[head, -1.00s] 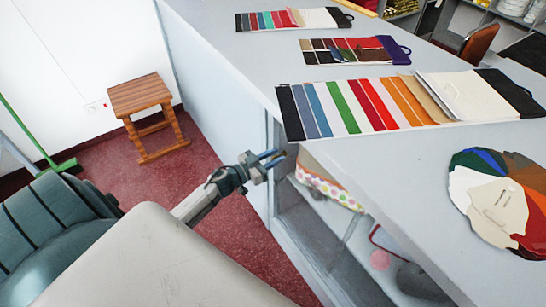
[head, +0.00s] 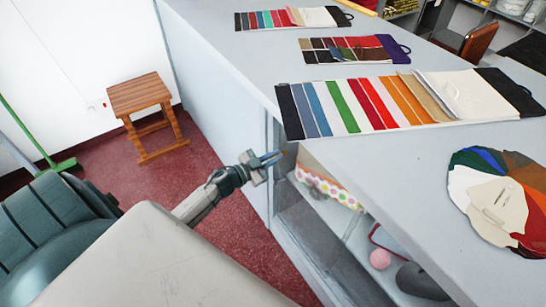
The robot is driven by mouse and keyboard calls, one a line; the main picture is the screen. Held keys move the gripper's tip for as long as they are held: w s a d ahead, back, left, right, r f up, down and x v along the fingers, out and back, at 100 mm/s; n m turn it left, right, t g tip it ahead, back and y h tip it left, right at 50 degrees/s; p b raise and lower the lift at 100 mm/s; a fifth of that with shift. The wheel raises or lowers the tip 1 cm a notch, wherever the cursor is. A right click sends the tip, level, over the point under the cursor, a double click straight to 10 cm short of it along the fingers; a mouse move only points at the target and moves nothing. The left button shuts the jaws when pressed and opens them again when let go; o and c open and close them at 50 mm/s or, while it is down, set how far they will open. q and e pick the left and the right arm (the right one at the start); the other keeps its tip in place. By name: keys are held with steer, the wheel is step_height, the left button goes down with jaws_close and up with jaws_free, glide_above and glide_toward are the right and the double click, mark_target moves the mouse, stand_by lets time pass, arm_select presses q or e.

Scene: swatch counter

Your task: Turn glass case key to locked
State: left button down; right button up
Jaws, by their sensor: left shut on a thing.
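My left gripper (head: 271,158) is at the front face of the grey counter's glass case (head: 315,237), just below the countertop edge. Its fingers point right toward the case and are shut on the key, which is too small and too covered by the fingertips to make out. The key's turn angle and the lock cannot be read. My right gripper is not in view.
The countertop (head: 240,50) holds several swatch cards, including a large striped one (head: 365,105), and a round colour fan (head: 495,205). Inside the case are a dotted box (head: 330,188) and a pink ball (head: 380,259). A wooden stool (head: 143,98) stands on the red floor.

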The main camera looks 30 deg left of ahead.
arm_select(q)
steer(key=shift+f+m, duration=0.1)
steer(key=shift+m, duration=0.8)
steer(key=shift+s+d+m+b, duration=0.15)
steer(key=shift+m+b, duration=0.25)
steer(key=shift+m, duration=0.6)
steer(key=m, duration=0.1)
steer(key=m+b, duration=0.1)
steer(key=m, duration=0.1)
steer(key=m+b, duration=0.1)
steer(key=shift+d+f+m, duration=0.1)
steer(key=shift+f+m, duration=0.2)
steer(key=m+b, duration=0.2)
steer(key=m, duration=0.2)
steer(key=shift+f, duration=0.2)
steer(key=shift+m+b, duration=0.3)
steer(key=shift+m, duration=0.5)
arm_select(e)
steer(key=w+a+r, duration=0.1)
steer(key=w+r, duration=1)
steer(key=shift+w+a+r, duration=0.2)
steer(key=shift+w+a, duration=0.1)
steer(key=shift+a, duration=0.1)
arm_select(q)
steer(key=c, duration=1.6)
jaws_free()
